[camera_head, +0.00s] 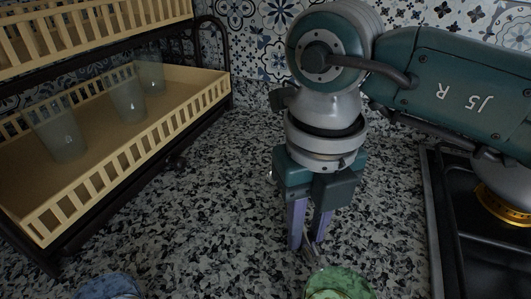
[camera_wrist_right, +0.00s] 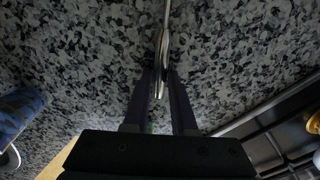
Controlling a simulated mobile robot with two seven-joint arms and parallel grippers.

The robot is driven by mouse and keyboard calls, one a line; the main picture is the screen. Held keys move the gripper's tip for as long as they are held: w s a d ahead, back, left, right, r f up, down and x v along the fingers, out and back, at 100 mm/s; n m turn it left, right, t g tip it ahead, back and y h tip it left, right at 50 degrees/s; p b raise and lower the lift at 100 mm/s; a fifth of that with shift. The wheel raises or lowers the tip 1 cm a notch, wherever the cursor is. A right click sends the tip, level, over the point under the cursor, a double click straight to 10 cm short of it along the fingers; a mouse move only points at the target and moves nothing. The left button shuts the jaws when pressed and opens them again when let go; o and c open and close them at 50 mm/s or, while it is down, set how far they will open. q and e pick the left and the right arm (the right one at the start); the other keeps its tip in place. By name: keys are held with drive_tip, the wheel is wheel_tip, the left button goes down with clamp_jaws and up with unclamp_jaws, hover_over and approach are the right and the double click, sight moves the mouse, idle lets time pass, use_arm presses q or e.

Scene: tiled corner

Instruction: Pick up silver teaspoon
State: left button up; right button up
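The silver teaspoon (camera_head: 313,254) shows in the head view as a small bright shape low between the fingertips of my right gripper (camera_head: 309,243). In the right wrist view the teaspoon (camera_wrist_right: 163,42) appears narrow, its thin handle running to the top edge. Its wider end lies between the fingers of my right gripper (camera_wrist_right: 161,78). The fingers are a small gap apart on either side of the spoon; I cannot tell whether they press on it. Part of the spoon is hidden by the fingers. My left gripper is not in view.
A green glass (camera_head: 338,284) stands just in front of the right gripper, and a blue one (camera_head: 108,286) is at the lower left. A two-tier rack (camera_head: 130,150) with several frosted glasses is left. A black stove (camera_head: 470,240) is right. Speckled counter between is clear.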

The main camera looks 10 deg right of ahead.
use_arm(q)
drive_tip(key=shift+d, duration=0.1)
use_arm(e)
clamp_jaws()
drive_tip(key=shift+r, duration=0.15)
